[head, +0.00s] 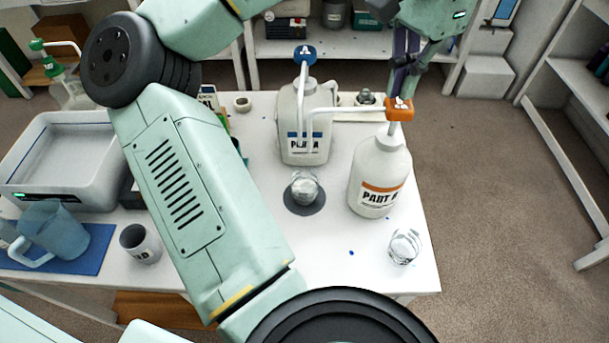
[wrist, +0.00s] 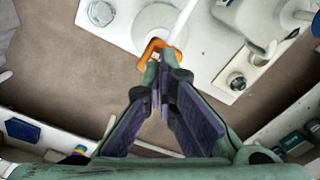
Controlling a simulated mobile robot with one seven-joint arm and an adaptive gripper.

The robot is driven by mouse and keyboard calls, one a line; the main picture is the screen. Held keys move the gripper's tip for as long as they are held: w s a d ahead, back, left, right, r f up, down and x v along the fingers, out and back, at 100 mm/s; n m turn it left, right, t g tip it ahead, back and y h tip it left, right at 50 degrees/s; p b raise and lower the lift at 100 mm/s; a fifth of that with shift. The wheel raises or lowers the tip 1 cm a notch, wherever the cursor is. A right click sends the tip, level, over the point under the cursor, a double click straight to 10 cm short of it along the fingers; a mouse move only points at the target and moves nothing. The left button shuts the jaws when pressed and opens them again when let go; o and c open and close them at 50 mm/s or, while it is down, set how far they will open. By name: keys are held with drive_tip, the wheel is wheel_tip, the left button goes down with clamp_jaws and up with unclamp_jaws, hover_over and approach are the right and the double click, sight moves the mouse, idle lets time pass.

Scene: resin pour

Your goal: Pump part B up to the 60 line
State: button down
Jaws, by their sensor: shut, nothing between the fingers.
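The Part B bottle (head: 379,175) is white with an orange label and stands at the right of the white table. Its orange pump head (head: 400,107) also shows in the wrist view (wrist: 153,47). My gripper (head: 398,92) is shut and empty, with its fingertips at the top of the orange pump head; I cannot tell whether they touch it. In the wrist view the fingertips (wrist: 164,58) overlap the pump head. A clear cup (head: 305,186) stands on a dark round pad (head: 304,207) left of the bottle. Its 60 line cannot be made out.
The Part A bottle (head: 305,135) with a blue pump head (head: 305,54) stands behind the cup. Another clear cup (head: 404,246) is at the table's right front. A mug (head: 140,245), a blue jug (head: 53,228) and a white machine (head: 68,160) are at left.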

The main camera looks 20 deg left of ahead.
drive_tip(key=shift+r, duration=2.95)
